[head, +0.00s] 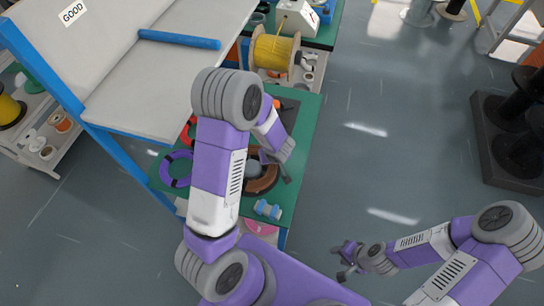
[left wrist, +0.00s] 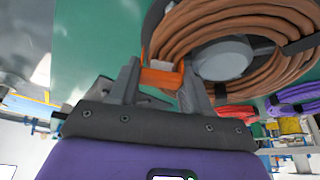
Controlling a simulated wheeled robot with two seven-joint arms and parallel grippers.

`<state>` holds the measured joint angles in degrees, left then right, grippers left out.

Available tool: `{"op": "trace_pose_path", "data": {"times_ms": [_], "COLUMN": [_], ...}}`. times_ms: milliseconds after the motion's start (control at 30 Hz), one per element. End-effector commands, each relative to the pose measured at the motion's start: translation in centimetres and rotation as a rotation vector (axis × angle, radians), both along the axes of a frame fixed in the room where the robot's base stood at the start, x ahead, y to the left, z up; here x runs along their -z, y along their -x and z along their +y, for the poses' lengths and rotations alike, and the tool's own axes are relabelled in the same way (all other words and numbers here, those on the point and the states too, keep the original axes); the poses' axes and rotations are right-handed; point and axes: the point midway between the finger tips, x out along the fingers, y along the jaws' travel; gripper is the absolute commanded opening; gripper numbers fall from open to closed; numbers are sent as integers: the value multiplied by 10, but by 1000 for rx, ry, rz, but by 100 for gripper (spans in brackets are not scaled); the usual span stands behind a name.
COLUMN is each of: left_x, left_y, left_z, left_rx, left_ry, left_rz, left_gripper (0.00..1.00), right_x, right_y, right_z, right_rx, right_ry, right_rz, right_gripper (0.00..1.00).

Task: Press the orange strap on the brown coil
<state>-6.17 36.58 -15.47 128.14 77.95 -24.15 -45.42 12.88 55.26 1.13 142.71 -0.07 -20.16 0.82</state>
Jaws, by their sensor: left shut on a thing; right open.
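The brown coil (left wrist: 240,20) lies on the green table top and fills the upper right of the left wrist view. In the head view the brown coil (head: 264,184) is partly hidden by my left arm. The orange strap (left wrist: 162,78) is at the coil's near edge, between the fingers of my left gripper (left wrist: 160,76), which is shut on it. My left gripper (head: 284,166) is at the coil's right side in the head view; the strap cannot be made out there. My right gripper (head: 346,260) is open and empty, over the floor, apart from the table.
A grey round piece (left wrist: 224,58) sits in the coil's centre. A purple coil (head: 176,168) and red coils lie left of it. A blue-and-white object (head: 268,209) lies near the table's front. A yellow spool (head: 274,50) stands behind.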

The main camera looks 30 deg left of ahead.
Motion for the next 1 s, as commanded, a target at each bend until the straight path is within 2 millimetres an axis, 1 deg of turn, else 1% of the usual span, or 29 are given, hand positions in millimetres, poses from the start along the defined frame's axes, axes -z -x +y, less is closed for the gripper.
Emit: {"op": "trace_pose_path", "data": {"times_ms": [400,1000], "left_x": [1,10], "left_y": [0,0], "left_z": [0,0], "left_rx": [0,0], "left_ry": [0,0], "left_rz": [0,0], "left_gripper": [31,31], "right_x": [0,4], "right_y": [0,0], "right_z": [0,0], "right_rx": [0,0], "right_ry": [0,0], "right_rz": [0,0], "right_gripper": [43,43]}}
